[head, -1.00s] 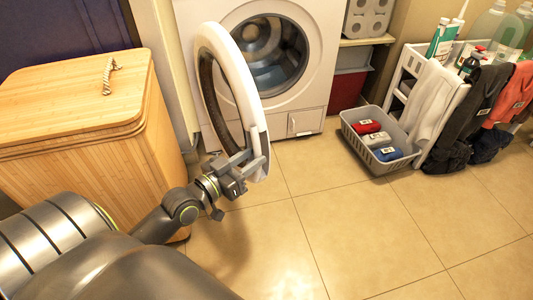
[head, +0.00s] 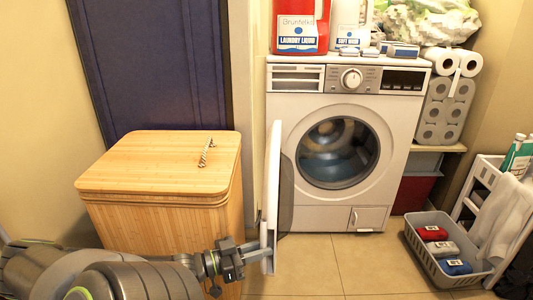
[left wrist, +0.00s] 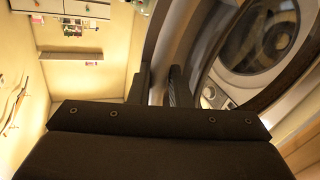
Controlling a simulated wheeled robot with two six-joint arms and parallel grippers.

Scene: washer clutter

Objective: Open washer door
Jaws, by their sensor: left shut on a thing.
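The white washer (head: 305,113) stands against the back wall, its round drum opening (head: 340,152) uncovered. Its door (head: 273,175) stands swung far out to the left and shows almost edge-on. My left gripper (head: 264,253) is shut on the lower free edge of the door. My right gripper is in no view.
A wooden hamper (head: 160,165) with a rope handle stands left of the door, close to my left arm. A grey basket (head: 440,272) with rolled cloths and a white rack (head: 483,185) stand at right. Tiled floor (head: 345,265) before the washer is clear.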

